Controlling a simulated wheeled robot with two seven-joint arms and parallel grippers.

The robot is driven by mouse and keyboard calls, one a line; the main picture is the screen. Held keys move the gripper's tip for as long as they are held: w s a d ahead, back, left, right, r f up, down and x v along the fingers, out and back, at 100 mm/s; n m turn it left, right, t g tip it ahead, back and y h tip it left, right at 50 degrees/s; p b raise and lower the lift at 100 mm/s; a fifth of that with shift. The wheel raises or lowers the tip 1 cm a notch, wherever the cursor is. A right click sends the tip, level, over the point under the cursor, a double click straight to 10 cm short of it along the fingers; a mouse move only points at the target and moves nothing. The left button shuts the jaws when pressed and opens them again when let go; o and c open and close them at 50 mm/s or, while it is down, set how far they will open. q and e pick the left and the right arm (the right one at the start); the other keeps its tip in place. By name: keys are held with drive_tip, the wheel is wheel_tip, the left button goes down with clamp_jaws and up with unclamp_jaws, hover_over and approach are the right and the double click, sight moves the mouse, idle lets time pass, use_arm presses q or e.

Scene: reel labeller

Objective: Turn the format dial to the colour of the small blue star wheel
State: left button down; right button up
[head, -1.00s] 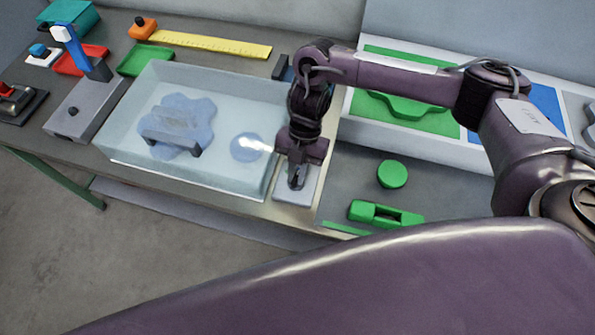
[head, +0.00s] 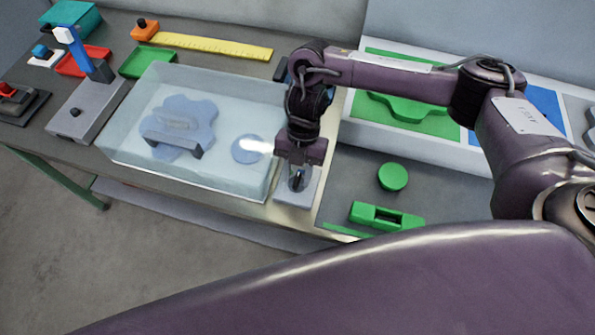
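A small light grey plate (head: 284,196) sits at the front edge of the bench, right of the clear box. My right gripper (head: 298,181) points down over this plate, its fingers at a small dark part that looks like the dial's knob. The dial's colour marks and pointer are hidden or too small to read. Whether the fingers are closed on the knob cannot be told. A blue lobed star wheel (head: 203,112) and a smaller blue round piece (head: 246,150) show inside the clear box. My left gripper is out of view.
The clear box (head: 120,148) stands close left of my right gripper. A green round knob (head: 392,176) and a green block (head: 362,211) lie to the right. Behind them is a tray (head: 415,147) with green and blue areas. A yellow ruler (head: 215,46) lies at the back.

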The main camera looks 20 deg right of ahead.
drive_tip(key=v, duration=0.7)
drive_tip(key=shift+w+r, duration=0.2)
drive_tip(key=shift+r, duration=0.15)
drive_tip(key=shift+d, duration=0.15)
idle(0.3)
